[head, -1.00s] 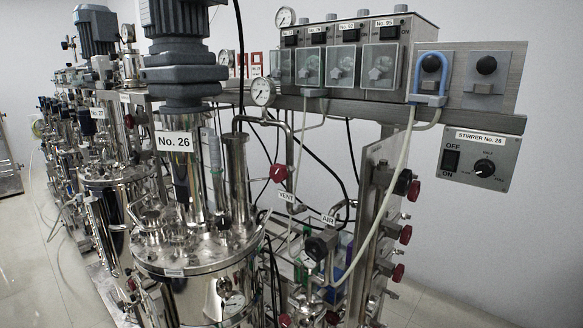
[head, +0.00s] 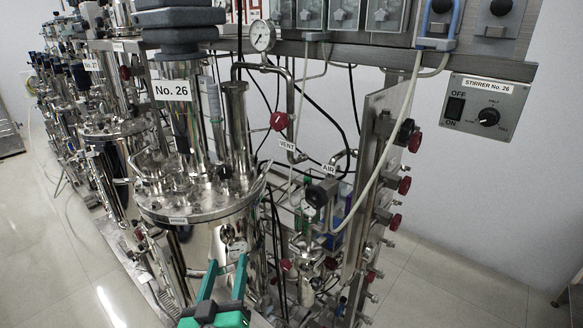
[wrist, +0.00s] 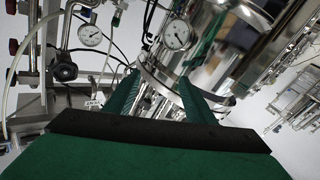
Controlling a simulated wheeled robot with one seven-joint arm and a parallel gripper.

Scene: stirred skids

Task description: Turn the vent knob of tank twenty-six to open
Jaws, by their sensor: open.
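The red vent knob (head: 278,121) sits on a bent steel pipe to the right of tank twenty-six's upright tubes, just above the VENT label (head: 287,146). Tank twenty-six (head: 195,205) is a steel vessel with a "No. 26" plate (head: 172,90). My gripper (head: 228,259), with green fingers, is at the bottom of the head view, low in front of the tank and well below the knob. It is open and empty. In the wrist view the fingers (wrist: 160,78) are spread before the steel tank, and I cannot make out the vent knob there.
A valve panel (head: 370,190) with several red knobs stands right of the tank. The AIR valve (head: 322,192) is between them. Thin hoses and black cables hang around the pipes. The stirrer box (head: 481,105) is on the right wall. More tanks line the left.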

